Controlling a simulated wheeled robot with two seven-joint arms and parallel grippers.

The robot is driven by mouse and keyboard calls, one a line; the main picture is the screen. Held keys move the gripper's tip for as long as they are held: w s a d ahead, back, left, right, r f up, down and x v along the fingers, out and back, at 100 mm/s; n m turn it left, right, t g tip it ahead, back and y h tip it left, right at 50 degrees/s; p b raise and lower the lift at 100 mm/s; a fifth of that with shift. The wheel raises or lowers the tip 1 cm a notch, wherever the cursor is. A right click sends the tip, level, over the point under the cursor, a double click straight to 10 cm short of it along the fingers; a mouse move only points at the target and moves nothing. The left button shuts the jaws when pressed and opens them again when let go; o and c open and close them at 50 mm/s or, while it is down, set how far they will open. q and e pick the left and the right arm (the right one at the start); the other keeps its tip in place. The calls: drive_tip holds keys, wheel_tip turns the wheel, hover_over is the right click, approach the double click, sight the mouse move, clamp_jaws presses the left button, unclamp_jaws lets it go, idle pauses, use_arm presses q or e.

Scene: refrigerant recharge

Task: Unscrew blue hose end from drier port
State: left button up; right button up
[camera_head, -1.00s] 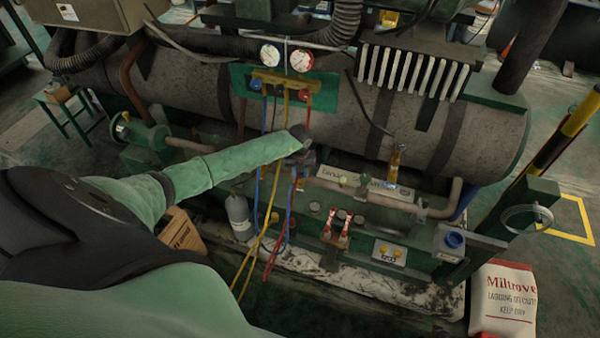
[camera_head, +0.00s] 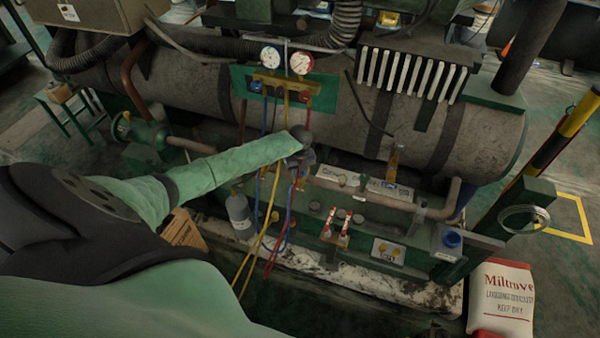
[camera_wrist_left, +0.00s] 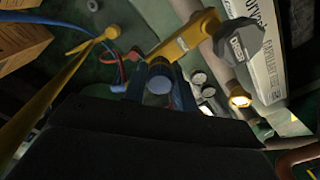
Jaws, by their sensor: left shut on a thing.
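My left gripper (camera_head: 299,160) is at the pipework below the gauge manifold, at the end of my green sleeve. In the left wrist view it is shut around a blue hose end (camera_wrist_left: 159,84) beside a yellow valve body (camera_wrist_left: 186,38). A dark knob (camera_wrist_left: 238,42) with a label reading "Drier" stands beside that body. I cannot tell whether the hose end is still threaded on the port. The blue hose (camera_head: 289,205) hangs below the gripper, and part of a blue hose (camera_wrist_left: 55,20) shows at the wrist view's upper left. My right gripper is not in view.
A yellow hose (camera_wrist_left: 75,75) runs close to the left of the gripper. Two gauges (camera_head: 271,58) sit on the manifold (camera_head: 283,85) above. A grey cylinder (camera_head: 239,214) stands at lower left. Pipework (camera_head: 370,192) and a labelled white sack (camera_head: 501,298) lie to the right.

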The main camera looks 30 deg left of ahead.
use_arm(q)
drive_tip(key=shift+n+p, duration=0.55)
drive_tip(key=shift+n, duration=1.15)
drive_tip(key=shift+s+d+n+p, duration=0.1)
drive_tip(key=shift+n+p, duration=0.65)
drive_tip(key=shift+n, duration=0.25)
drive_tip(key=shift+f, duration=0.1)
drive_tip(key=shift+r, duration=0.2)
